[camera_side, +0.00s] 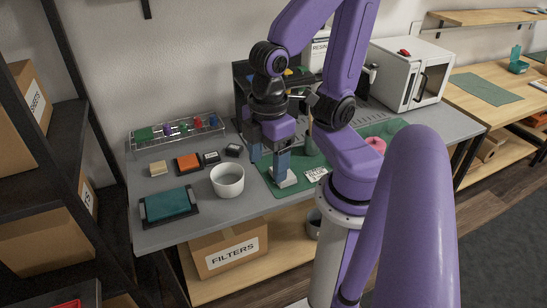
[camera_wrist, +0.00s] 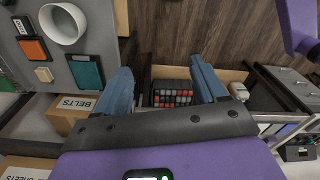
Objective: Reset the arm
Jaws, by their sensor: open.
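My gripper (camera_side: 269,164) hangs over the left part of the green mat (camera_side: 287,193) in the side view, fingers pointing down and apart. In the wrist view its two blue fingers (camera_wrist: 163,82) are spread wide with nothing between them. A pale grey block-like item (camera_side: 284,180) shows just below one finger; I cannot tell whether they touch. A white label (camera_side: 316,174) lies on the mat to the right. My purple arm bends above the bench and covers part of the mat.
A white bowl (camera_side: 228,180) stands left of my gripper, also in the wrist view (camera_wrist: 62,22). Nearby are a teal pad (camera_side: 169,205), an orange block (camera_side: 188,162) and a rack of coloured items (camera_side: 178,129). A white oven-like box (camera_side: 412,75) stands at the back right.

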